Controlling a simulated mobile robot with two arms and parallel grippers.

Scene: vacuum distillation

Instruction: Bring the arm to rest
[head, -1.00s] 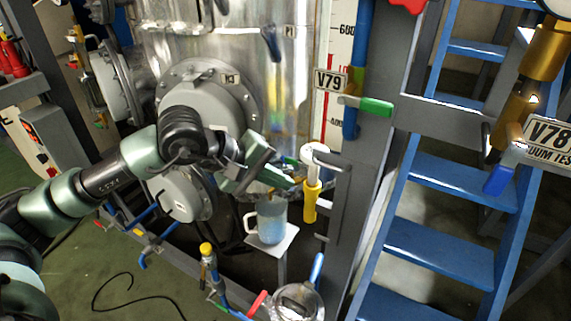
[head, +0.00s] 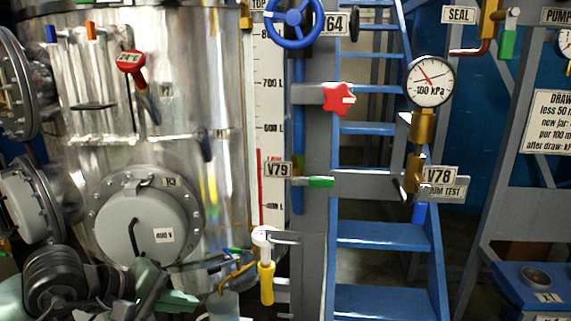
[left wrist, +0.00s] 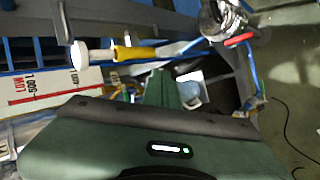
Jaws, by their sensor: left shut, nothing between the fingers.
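My left arm comes in at the lower left of the head view. Its green left gripper (head: 182,299) is shut and empty in front of the lower part of the steel vessel (head: 160,90). In the left wrist view the gripper (left wrist: 158,88) is also seen, its fingers together with nothing held. A white-topped valve with a yellow handle (head: 266,281) stands to the right of the gripper, apart from it in the head view. My right gripper is not in view.
The level scale (head: 270,140) and a grey post with the V79 green-handled valve (head: 320,182) stand right of the vessel. Blue steps (head: 382,236) and a pressure gauge (head: 430,81) are further right. A glass vessel (left wrist: 222,18) shows in the left wrist view.

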